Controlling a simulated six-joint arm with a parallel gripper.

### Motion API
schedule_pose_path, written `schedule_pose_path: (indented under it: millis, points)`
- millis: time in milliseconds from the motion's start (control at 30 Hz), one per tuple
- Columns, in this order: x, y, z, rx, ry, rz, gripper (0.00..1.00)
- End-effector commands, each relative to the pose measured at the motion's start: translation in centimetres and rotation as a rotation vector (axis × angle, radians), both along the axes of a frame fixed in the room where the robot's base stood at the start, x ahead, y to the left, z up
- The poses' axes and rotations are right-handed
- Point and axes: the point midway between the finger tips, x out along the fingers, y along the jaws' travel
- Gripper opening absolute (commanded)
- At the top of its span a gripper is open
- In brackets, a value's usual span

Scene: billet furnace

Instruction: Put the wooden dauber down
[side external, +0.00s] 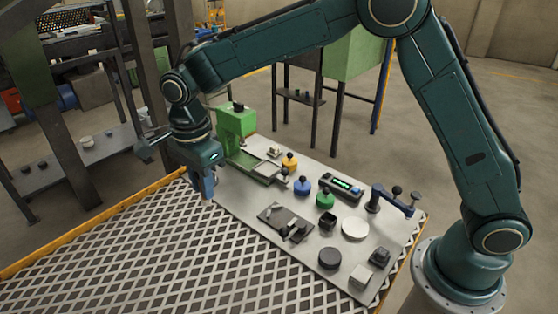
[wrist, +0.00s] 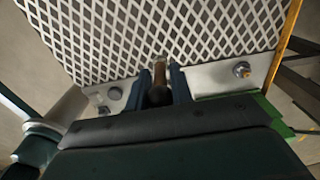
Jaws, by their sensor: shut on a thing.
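The wooden dauber (wrist: 160,74) shows in the wrist view as a brown handle with a dark rounded end. My gripper (wrist: 158,84) is shut on it, with one blue finger on each side. In the side external view, my gripper (side external: 207,190) points down near the far left end of the grey plate (side external: 237,197). The dauber is too small or hidden to make out in that view. I cannot tell whether its lower end touches a surface.
The plate lies on a white lattice table (side external: 130,245) with a yellow edge (side external: 75,238). A green machine (side external: 238,120) stands just behind my gripper. Yellow (side external: 290,162), blue (side external: 303,187) and green (side external: 325,200) knobbed pieces stand to the right. The lattice in front is clear.

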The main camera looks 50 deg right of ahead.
Motion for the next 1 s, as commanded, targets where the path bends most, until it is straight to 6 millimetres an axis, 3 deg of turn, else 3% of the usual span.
schedule_pose_path:
  millis: [167, 367, 667, 1000]
  points:
    - [-0.1, -1.0, 0.1, 0.0, 0.0, -0.003, 0.0]
    - [-0.6, -4.7, 0.7, 0.0, 0.0, -0.007, 0.0]
    - [-3.6, -14.0, 1.7, 0.0, 0.0, -0.011, 0.0]
    - [-10.2, -23.1, 2.0, 0.0, 0.002, -0.01, 0.0]
